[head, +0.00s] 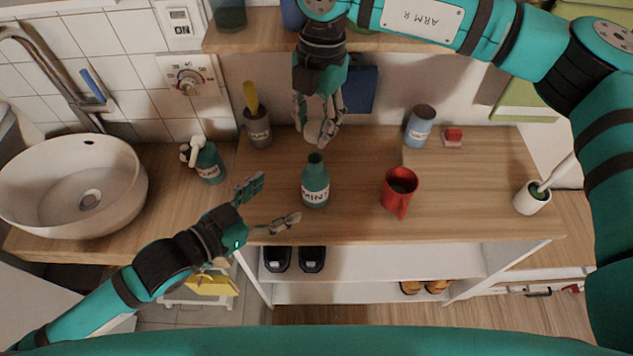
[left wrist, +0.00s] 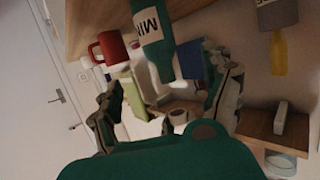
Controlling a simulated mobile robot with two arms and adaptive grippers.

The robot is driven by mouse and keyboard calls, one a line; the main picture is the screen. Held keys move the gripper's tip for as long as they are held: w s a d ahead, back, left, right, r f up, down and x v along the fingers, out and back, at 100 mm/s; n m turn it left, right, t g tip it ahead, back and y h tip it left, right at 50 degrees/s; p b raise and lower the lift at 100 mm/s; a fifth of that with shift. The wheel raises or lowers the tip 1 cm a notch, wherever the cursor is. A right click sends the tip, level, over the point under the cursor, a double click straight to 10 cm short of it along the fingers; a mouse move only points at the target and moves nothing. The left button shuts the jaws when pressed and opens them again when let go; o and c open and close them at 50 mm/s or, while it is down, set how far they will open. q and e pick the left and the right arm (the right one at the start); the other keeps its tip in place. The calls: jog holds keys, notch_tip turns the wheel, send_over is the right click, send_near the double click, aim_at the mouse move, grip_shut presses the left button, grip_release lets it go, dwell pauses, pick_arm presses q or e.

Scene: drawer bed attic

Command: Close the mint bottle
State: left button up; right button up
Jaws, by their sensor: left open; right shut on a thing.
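The mint bottle (head: 316,187) is teal with a white label that reads "MIN" in part. It stands upright on the wooden top, and no cap shows on its neck. It also shows upside down in the left wrist view (left wrist: 155,40). My left gripper (head: 278,203) is open just left of the bottle, apart from it. Its fingers also show in the left wrist view (left wrist: 167,80), spread and empty. My right gripper (head: 320,138) hangs above and a little behind the bottle, fingers down.
A red mug (head: 398,187) stands right of the bottle. Behind are a grey cup (head: 257,130) with a yellow utensil and a blue tin (head: 420,128). A pump bottle (head: 209,164) stands left, near the sink (head: 125,175). The wood in front of the bottle is bare.

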aim_at(306, 181)
pick_arm(q)
jog(key=x, duration=1.1)
jog(key=shift+w+d+f, duration=0.2)
jog(key=shift+w+d, duration=0.05)
jog(key=shift+c, duration=0.2)
grip_shut()
pick_arm(e)
jog(key=shift+f, duration=2.5)
jog(key=shift+f, duration=0.9)
jog(key=shift+f, duration=0.55)
